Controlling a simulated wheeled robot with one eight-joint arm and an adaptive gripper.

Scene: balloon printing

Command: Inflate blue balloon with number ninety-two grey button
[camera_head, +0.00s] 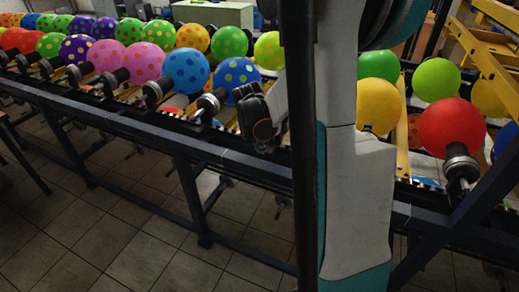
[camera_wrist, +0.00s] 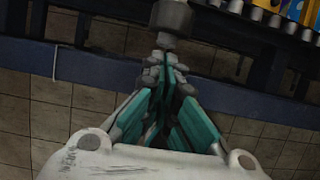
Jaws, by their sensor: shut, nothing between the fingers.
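A further blue balloon is partly visible at the right edge (camera_head: 508,138). I cannot read a number on any of them, and I cannot make out a grey button for certain. My gripper (camera_wrist: 167,66) is shut and empty in the wrist view. Its fingertips point at a grey cylindrical part (camera_wrist: 172,17) at the top; I cannot tell whether they touch it. In the head view I cannot make out the fingers.
A dark rail frame (camera_head: 130,117) runs across the view, with rows of coloured balloons on nozzles. A red balloon (camera_head: 451,126) and a yellow balloon (camera_head: 379,106) stand right of my arm. Yellow metalwork (camera_head: 490,50) rises at the right. Tiled floor (camera_head: 110,235) lies open in front.

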